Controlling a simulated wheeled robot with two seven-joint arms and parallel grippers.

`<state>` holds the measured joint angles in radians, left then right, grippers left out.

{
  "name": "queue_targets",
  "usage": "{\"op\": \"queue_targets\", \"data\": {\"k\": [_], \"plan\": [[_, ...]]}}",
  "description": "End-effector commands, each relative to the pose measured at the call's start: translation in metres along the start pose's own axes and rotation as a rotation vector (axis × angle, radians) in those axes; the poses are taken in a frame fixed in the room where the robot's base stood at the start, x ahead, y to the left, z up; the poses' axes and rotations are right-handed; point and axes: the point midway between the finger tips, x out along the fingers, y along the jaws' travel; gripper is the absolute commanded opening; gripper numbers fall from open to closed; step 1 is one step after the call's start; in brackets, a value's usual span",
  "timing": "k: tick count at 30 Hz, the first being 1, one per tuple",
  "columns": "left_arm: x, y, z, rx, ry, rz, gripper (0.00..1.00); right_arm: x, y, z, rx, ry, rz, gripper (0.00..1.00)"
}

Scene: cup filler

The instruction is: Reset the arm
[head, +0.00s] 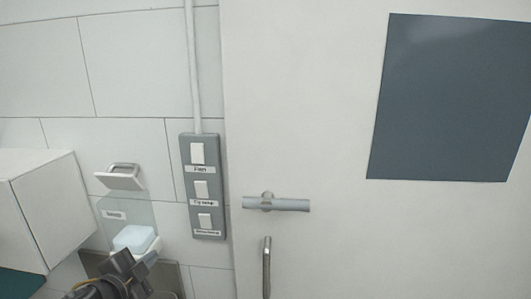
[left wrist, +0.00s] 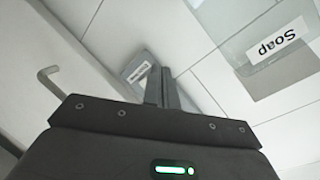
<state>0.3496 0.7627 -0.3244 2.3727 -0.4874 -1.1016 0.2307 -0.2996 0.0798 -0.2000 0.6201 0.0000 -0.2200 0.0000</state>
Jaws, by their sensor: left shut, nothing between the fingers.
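My left gripper (head: 128,262) is at the bottom left of the head view, in front of the soap holder area. Its fingers are shut with nothing between them. In the left wrist view the closed fingers of my left gripper (left wrist: 162,88) point at the tiled wall, close to the lower end of the grey switch panel (left wrist: 138,72). The same switch panel (head: 203,187) hangs on the wall in the head view, with three white labelled switches. The soap block (head: 134,238) sits just behind the gripper. My right gripper is not in view.
A white door (head: 330,100) with a grey lever handle (head: 277,203), a vertical pull bar (head: 267,268) and a dark window (head: 450,100) fills the right. A white box (head: 45,205) stands at left. The soap label (left wrist: 275,45) shows in the left wrist view.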

Motion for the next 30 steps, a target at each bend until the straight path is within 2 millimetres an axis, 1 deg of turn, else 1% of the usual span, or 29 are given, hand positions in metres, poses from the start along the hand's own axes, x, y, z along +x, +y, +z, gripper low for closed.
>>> {"op": "queue_targets", "data": {"k": [1,2,3,5,6,8,9,12,14,15,18,23,24,26,29,30], "plan": [[-0.005,0.037,0.011,-0.091,-0.046,0.05,0.0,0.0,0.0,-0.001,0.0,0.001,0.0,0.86],[-0.01,0.057,0.019,-0.143,-0.08,0.075,0.0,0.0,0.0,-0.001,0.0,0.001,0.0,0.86],[-0.017,0.082,0.03,-0.214,-0.131,0.107,0.0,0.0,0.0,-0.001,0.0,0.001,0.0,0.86],[-0.032,0.12,0.046,-0.317,-0.216,0.159,0.0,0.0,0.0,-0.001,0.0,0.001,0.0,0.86],[-0.043,0.144,0.057,-0.384,-0.278,0.193,0.0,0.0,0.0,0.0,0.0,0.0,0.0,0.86],[-0.063,0.178,0.072,-0.472,-0.369,0.243,0.0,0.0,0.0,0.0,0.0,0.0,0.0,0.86],[-0.076,0.198,0.081,-0.524,-0.427,0.272,0.0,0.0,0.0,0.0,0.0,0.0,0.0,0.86],[-0.108,0.238,0.098,-0.626,-0.553,0.335,0.0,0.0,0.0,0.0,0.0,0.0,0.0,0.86],[-0.127,0.257,0.105,-0.677,-0.62,0.368,0.0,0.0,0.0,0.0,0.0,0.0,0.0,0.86],[-0.139,0.269,0.11,-0.708,-0.664,0.388,0.0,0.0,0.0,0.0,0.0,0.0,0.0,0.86],[-0.168,0.295,0.118,-0.778,-0.763,0.434,0.0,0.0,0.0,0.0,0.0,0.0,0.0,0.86],[-0.217,0.331,0.126,-0.88,-0.917,0.501,0.0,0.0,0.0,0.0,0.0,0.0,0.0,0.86],[-0.202,0.343,0.137,-0.867,-0.913,0.498,0.0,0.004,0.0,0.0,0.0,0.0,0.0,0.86],[-0.191,0.359,0.147,-0.863,-0.916,0.503,0.0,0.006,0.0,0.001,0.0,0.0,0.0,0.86],[-0.175,0.389,0.165,-0.86,-0.925,0.512,0.0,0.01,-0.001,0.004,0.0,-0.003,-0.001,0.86],[-0.169,0.401,0.173,-0.859,-0.93,0.515,0.0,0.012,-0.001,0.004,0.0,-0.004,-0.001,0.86]]}}
